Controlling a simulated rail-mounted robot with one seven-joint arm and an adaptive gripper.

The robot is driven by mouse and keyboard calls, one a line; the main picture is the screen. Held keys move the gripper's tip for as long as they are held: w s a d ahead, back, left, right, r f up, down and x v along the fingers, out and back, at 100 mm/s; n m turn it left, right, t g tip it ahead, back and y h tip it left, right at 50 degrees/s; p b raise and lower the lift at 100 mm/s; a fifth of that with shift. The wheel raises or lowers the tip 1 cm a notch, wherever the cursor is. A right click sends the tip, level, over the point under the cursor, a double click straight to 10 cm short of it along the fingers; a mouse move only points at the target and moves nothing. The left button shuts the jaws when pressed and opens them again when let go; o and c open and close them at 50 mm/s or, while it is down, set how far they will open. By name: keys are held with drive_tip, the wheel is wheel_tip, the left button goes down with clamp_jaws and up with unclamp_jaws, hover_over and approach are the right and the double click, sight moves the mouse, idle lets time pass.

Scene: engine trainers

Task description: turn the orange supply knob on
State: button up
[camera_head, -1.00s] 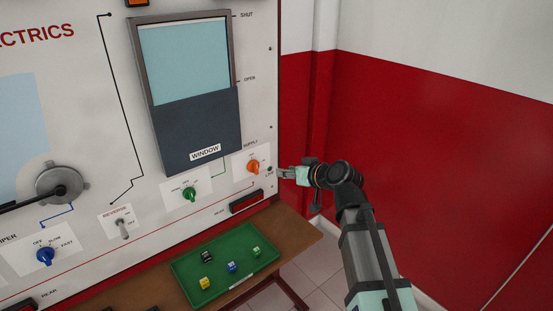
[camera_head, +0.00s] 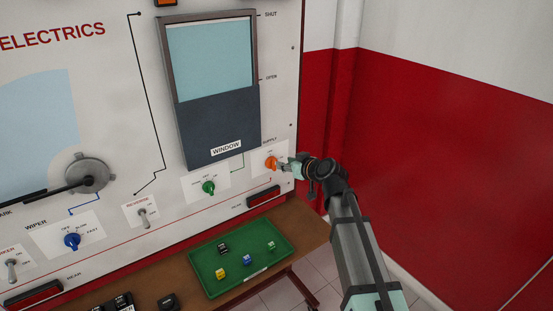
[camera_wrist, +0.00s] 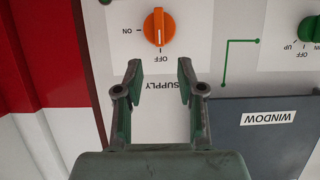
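The orange supply knob (camera_head: 271,163) is on a white plate at the panel's lower right; it also shows in the wrist view (camera_wrist: 159,27). In that upside-down view its white line lies along the OFF direction, and ON is marked to the left. My gripper (camera_head: 288,166) is just right of the knob in the head view, close to the panel. In the wrist view my gripper (camera_wrist: 160,68) is open and empty, its two fingers below the knob with a gap to it. The exact distance to the panel is unclear.
A green knob (camera_head: 208,187) sits left of the supply knob, below the window unit (camera_head: 220,128). A dark red light (camera_head: 263,197) is below. A green tray (camera_head: 222,289) with several small coloured blocks lies on the brown bench. A red and white wall is at the right.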

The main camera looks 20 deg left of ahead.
sight(275, 161)
drive_tip(key=p+x, duration=0.1)
drive_tip(key=x, duration=0.6)
drive_tip(key=shift+p, duration=0.3)
clamp_jaws()
